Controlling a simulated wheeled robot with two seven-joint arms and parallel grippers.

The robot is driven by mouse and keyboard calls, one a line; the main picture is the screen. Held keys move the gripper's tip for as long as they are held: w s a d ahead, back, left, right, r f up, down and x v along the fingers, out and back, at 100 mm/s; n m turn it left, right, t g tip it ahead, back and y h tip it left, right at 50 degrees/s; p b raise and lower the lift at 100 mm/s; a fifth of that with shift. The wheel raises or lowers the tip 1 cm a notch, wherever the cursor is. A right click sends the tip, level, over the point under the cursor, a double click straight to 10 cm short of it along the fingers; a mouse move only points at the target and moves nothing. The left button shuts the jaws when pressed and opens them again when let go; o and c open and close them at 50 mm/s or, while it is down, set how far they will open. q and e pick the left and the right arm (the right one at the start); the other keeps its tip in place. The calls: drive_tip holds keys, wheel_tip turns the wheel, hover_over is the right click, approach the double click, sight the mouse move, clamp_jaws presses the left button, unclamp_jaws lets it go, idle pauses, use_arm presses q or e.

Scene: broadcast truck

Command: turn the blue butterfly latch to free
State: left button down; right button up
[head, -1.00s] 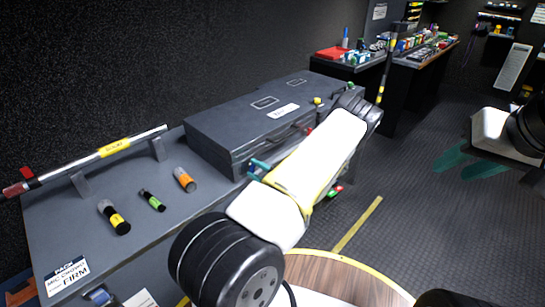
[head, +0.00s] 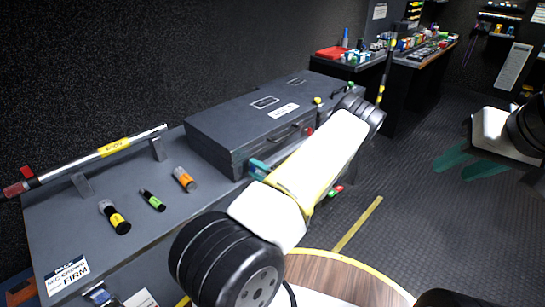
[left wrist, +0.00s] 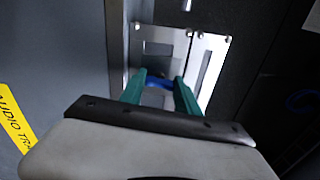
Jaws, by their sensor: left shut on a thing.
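The blue butterfly latch (left wrist: 158,83) sits on a bright metal plate (left wrist: 165,45) in the left wrist view. My left gripper (left wrist: 160,90) has its teal fingers on either side of the latch and is shut on it. The latch is partly hidden between the fingers, so its exact angle is hard to tell. In the head view, the teal fingertips of my left gripper (head: 259,168) show at the near corner of the dark case (head: 215,140), with my arm covering the rest. My right gripper (head: 472,163) is open and empty over the floor at the right.
The case lies on a grey bench top (head: 70,215) with black, green and orange cylinders (head: 184,180) and a raised pole (head: 110,150) to its left. A round wooden top (head: 340,280) is at the front. Cluttered tables (head: 420,55) stand behind; the floor at right is clear.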

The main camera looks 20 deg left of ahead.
use_arm(q)
drive_tip(key=c, duration=0.9)
unclamp_jaws()
drive_tip(key=shift+d, duration=0.1)
drive_tip(key=v, duration=0.7)
drive_tip(key=shift+s+d, duration=0.15)
drive_tip(key=shift+d, duration=0.2)
